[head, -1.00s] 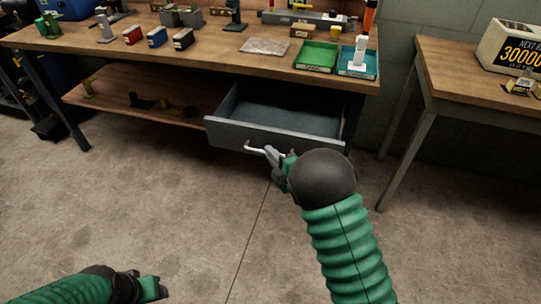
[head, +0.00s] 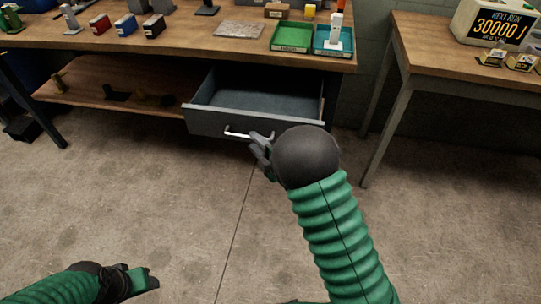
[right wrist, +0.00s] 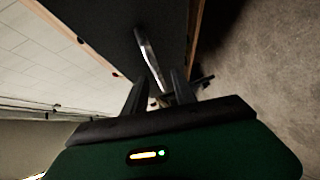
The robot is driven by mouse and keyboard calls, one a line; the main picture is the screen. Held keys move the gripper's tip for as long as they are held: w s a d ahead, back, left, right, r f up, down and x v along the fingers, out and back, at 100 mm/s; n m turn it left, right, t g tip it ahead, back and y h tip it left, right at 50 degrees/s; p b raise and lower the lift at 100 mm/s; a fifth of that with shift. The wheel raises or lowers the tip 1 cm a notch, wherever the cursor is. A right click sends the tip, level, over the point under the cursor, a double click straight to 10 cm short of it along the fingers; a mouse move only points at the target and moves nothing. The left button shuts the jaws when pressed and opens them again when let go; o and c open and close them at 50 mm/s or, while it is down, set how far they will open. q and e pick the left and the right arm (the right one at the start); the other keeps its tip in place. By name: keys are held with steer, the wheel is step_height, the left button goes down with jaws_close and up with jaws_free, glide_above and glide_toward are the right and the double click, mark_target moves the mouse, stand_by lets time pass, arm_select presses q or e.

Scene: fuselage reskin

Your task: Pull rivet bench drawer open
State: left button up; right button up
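The grey drawer (head: 215,121) under the workbench stands open, its empty blue-grey inside showing in the head view. Its pale bar handle (head: 237,133) is on the front panel. My right gripper (head: 259,146) is at the right end of the handle, just in front of the panel. In the right wrist view, the fingers (right wrist: 158,84) are apart, and the handle (right wrist: 149,52) runs toward the gap between them. Whether they touch it I cannot tell. My left gripper (head: 146,280) is low over the floor at bottom left, away from the bench; its finger opening is unclear.
The wooden workbench (head: 180,43) carries a green tray (head: 291,37), a teal tray (head: 334,42), a metal plate (head: 239,30) and small boxes. A lower shelf (head: 85,88) lies left of the drawer. A second table (head: 430,50) stands right. The floor in front is clear.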

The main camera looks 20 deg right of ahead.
steer(key=p+v, duration=0.6)
steer(key=v, duration=0.8)
steer(key=shift+a+p, duration=0.15)
steer(key=shift+p, duration=0.15)
steer(key=shift+s, duration=0.1)
